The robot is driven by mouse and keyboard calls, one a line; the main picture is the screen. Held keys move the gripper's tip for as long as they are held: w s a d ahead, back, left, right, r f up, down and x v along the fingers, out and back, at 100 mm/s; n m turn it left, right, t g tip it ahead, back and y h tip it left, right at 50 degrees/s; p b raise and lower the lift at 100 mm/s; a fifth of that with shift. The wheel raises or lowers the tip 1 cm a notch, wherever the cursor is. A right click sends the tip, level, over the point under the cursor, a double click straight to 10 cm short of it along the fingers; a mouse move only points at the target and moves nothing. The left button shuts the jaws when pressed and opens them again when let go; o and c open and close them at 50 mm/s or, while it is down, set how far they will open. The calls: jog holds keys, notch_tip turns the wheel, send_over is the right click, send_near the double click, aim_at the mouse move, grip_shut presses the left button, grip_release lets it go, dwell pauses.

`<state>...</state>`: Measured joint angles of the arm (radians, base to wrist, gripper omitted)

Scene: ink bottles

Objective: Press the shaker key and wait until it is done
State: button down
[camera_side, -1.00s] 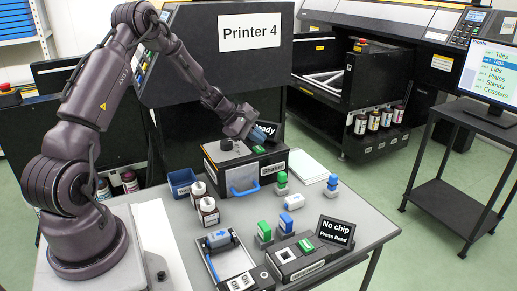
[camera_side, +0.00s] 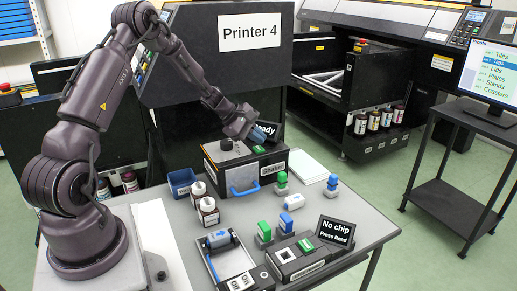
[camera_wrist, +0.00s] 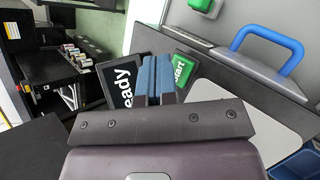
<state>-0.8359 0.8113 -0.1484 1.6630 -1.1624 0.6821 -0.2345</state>
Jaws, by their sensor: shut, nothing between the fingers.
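The shaker (camera_side: 278,177) is a dark box with a grey front, a blue handle and a white label, at the back of the table. Its green start key (camera_side: 258,149) is on the top; it also shows in the wrist view (camera_wrist: 184,71). Its tilted black display (camera_side: 268,129) reads "Ready", partly hidden by my gripper; it also shows in the wrist view (camera_wrist: 122,84). My gripper (camera_side: 256,135) is shut and empty, with blue fingers (camera_wrist: 154,62) close above the key. In the wrist view the fingers lie between display and key; I cannot see contact.
Two bottles (camera_side: 208,211) and a blue bin (camera_side: 182,181) stand left of the shaker. Green and blue stamp-like pieces (camera_side: 282,183) stand in front and to the right. A chip reader (camera_side: 299,257) with a "No chip, Press Read" display is at the front.

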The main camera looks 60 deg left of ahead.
aim_at(258, 149)
jog(key=shift+f, duration=0.4)
jog(key=shift+f, duration=0.45)
dwell(1.0)
jog(key=shift+r, duration=0.85)
jog(key=shift+r, duration=0.1)
jog(key=shift+r, duration=2.45)
